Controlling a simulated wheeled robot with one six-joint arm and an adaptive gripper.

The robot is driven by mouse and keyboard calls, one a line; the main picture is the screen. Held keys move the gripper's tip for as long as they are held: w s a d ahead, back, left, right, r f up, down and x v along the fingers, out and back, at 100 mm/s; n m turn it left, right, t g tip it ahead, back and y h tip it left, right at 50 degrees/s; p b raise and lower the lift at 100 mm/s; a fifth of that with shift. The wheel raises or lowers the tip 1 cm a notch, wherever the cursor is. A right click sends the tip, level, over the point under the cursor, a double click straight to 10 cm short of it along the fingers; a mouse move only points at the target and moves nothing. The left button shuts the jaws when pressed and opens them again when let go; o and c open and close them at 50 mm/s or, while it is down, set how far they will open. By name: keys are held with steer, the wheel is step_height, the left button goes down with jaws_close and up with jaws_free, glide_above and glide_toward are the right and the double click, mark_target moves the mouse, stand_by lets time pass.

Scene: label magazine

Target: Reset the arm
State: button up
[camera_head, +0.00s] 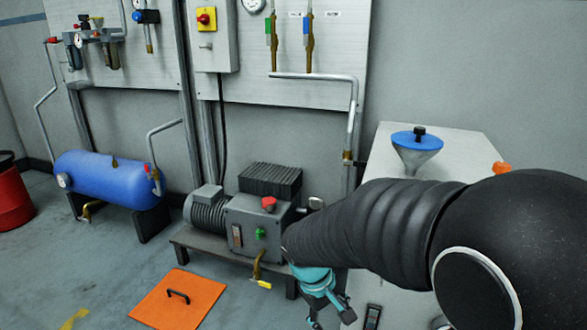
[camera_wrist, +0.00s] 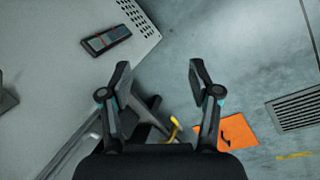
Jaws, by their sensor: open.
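My arm reaches in from the right in the head view and partly hides the grey table. My gripper (camera_head: 330,318) shows at the bottom of that view, with a teal section above its dark fingers. In the wrist view my gripper (camera_wrist: 160,78) has its two black fingers apart, with nothing between them. Beyond the fingers is the bare grey floor (camera_wrist: 225,60), and the grey perforated table top (camera_wrist: 60,80) is at the left.
A dark handheld device (camera_wrist: 106,40) lies on the table. A blue-topped funnel (camera_head: 417,152) stands farther back on it. A grey pump unit (camera_head: 260,225) sits on a low bench. An orange floor plate (camera_head: 172,305), a blue tank (camera_head: 105,180) and a red bin (camera_head: 12,198) are leftward.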

steer(key=s+d+r+m+t+y+p, duration=0.1)
steer(key=s+d+r+m+t+p, duration=0.1)
steer(key=s+r, duration=0.5)
steer(key=s+d+r+m+t+y+p, duration=0.2)
steer(key=s+r, duration=0.5)
steer(key=r, duration=0.5)
steer(key=d+m+t+p, duration=0.1)
steer(key=d+m, duration=0.1)
steer(key=d, duration=0.1)
steer(key=shift+s+d+r, duration=0.25)
steer(key=shift+d+r, duration=0.05)
stand_by(0.5)
